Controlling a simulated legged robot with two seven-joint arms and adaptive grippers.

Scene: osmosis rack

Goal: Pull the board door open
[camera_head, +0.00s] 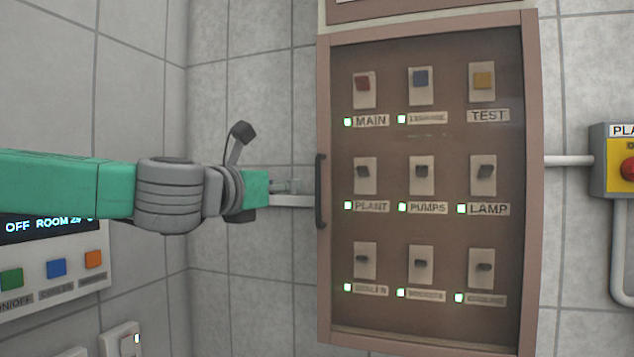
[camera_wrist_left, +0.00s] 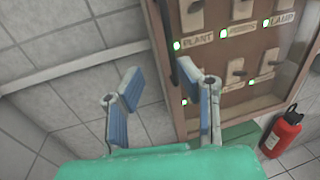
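The board door (camera_head: 440,140) is a brown-framed door with a see-through panel over rows of switches, and it looks closed. Its dark upright handle (camera_head: 320,190) is on the left edge of the frame. My left gripper (camera_head: 287,187) is just left of the handle, at about its height. In the left wrist view the left gripper (camera_wrist_left: 160,73) has its two blue-padded fingers spread apart with nothing held between them. The handle (camera_wrist_left: 173,66) shows there beyond the fingertips, close to the right finger; contact cannot be told. My right gripper is in neither view.
A control panel (camera_head: 50,262) with coloured buttons is on the left wall below my arm. A yellow box with a red knob (camera_head: 627,168) is on the right. A red fire extinguisher (camera_wrist_left: 284,132) stands at the lower right. A pipe (camera_head: 568,161) joins the board's right side.

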